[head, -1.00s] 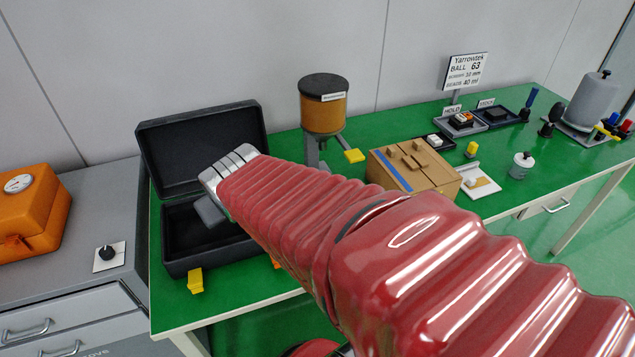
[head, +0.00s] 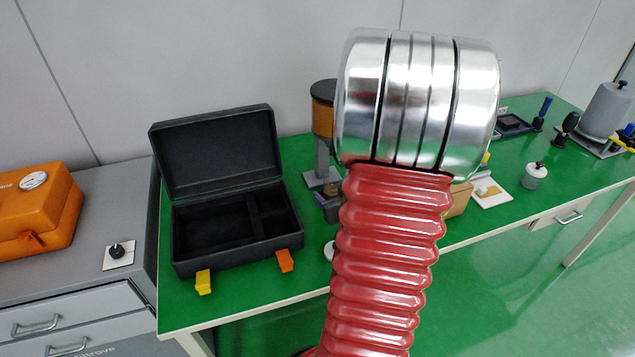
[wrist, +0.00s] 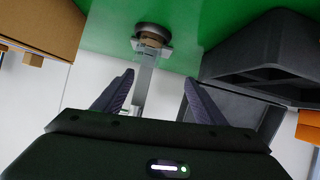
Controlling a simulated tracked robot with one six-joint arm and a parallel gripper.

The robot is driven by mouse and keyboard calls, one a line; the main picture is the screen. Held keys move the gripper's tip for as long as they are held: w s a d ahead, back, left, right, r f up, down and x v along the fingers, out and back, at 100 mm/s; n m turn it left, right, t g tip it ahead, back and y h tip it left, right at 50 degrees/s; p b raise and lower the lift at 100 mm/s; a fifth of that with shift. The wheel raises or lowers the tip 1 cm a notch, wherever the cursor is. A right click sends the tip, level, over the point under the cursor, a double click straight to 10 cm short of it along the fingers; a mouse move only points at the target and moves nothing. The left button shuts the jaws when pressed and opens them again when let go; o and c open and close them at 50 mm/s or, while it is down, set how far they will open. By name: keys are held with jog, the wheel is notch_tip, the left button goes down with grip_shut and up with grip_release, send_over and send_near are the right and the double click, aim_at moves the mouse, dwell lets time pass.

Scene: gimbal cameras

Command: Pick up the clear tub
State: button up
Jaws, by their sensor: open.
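I cannot pick out a clear tub with certainty in either view. A small round vessel with brownish contents (head: 327,197) shows partly behind my arm in the head view, below the hopper stand. A round dark-rimmed piece (wrist: 153,32) shows near the top of the wrist view, beyond the fingers, and may be the same spot. My gripper (wrist: 159,78) is open, with nothing between its two dark fingers. In the head view my arm hides the gripper's fingers and the middle of the bench.
An open black case (head: 226,190) stands left on the green bench (head: 230,308); it is at right in the wrist view (wrist: 262,50). A cardboard box (wrist: 38,28) is at left there. The hopper (head: 323,110) is partly hidden. A small lidded jar (head: 535,175) stands at right.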

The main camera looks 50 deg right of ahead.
aim_at(332, 186)
jog(key=shift+m+t, duration=0.5)
jog(key=shift+t, duration=0.1)
jog(key=s+f, duration=0.1)
jog(key=s+d, duration=0.1)
jog(key=s+d+f, duration=0.1)
jog(key=shift+s+f, duration=0.3)
jog(key=shift+s, duration=0.1)
jog(key=shift+x, duration=4.35)
jog(key=shift+r, duration=0.1)
jog(key=shift+x, duration=2.65)
jog(key=shift+c, duration=0.6)
jog(key=c, duration=1.3)
